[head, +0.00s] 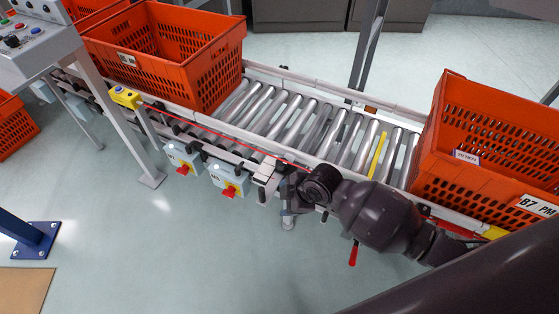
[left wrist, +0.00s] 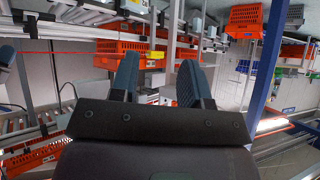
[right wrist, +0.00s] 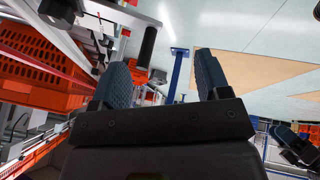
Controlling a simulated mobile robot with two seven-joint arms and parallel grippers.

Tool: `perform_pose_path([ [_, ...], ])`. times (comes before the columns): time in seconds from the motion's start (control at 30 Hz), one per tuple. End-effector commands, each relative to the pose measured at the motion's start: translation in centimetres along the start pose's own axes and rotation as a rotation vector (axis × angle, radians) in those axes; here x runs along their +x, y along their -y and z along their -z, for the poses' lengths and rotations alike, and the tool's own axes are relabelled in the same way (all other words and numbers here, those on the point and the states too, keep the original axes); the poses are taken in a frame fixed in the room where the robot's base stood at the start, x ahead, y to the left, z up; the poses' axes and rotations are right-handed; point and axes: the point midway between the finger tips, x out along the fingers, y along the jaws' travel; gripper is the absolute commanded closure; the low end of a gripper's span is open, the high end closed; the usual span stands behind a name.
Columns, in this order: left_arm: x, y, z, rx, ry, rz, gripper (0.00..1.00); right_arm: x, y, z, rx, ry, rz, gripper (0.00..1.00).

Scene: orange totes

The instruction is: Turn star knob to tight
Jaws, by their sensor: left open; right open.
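Small black knobs (head: 240,168) sit along the near side rail of the roller conveyor; I cannot tell which is the star knob, or its setting. My right gripper (head: 268,181) is at this rail, just right of the grey box with a red switch. In the right wrist view my right gripper (right wrist: 163,72) is open, with nothing held. A black cylindrical piece (right wrist: 147,45) shows beyond and between its fingers. My left gripper (left wrist: 157,75) is open and empty in the left wrist view; it is outside the head view.
Orange totes stand on the conveyor at left (head: 160,57) and right (head: 490,140), with bare rollers (head: 290,120) between. Grey boxes with red switches (head: 230,178) hang below the rail. A red line runs along it from a yellow box (head: 125,97).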

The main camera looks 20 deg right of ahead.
Motion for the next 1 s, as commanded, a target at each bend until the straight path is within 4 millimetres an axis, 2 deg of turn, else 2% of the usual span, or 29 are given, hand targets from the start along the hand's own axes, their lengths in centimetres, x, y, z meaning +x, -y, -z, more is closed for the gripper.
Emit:
perform_pose_path([
  [0.03, 0.4, -0.1, -0.7, 0.003, 0.01, -0.003, 0.57, 1.1, -1.0, 0.0, -0.069, 0.023, 0.036, 0.3],
  [0.27, 1.1, 0.0, -2.1, 0.019, 0.034, -0.008, 0.57, 2.5, -6.1, 0.5, -0.37, 0.119, 0.188, 0.3],
  [0.43, 1.5, 0.0, -3.5, 0.026, 0.06, -0.01, 0.57, 2.4, -10.4, 0.7, -0.57, 0.189, 0.303, 0.3],
  [0.6, 2.1, -0.3, -3.6, 0.028, 0.06, -0.017, 0.57, 1.5, -14.2, 0.7, -0.719, 0.246, 0.402, 0.3],
  [0.8, 2.4, -0.4, -3.8, 0.03, 0.066, -0.02, 0.57, 0.4, -16.8, 0.9, -0.809, 0.276, 0.467, 0.3],
  [1.0, 2.4, -0.5, -4.1, 0.034, 0.071, -0.021, 0.57, 0.9, -16.9, 0.6, -0.827, 0.28, 0.485, 0.3],
])
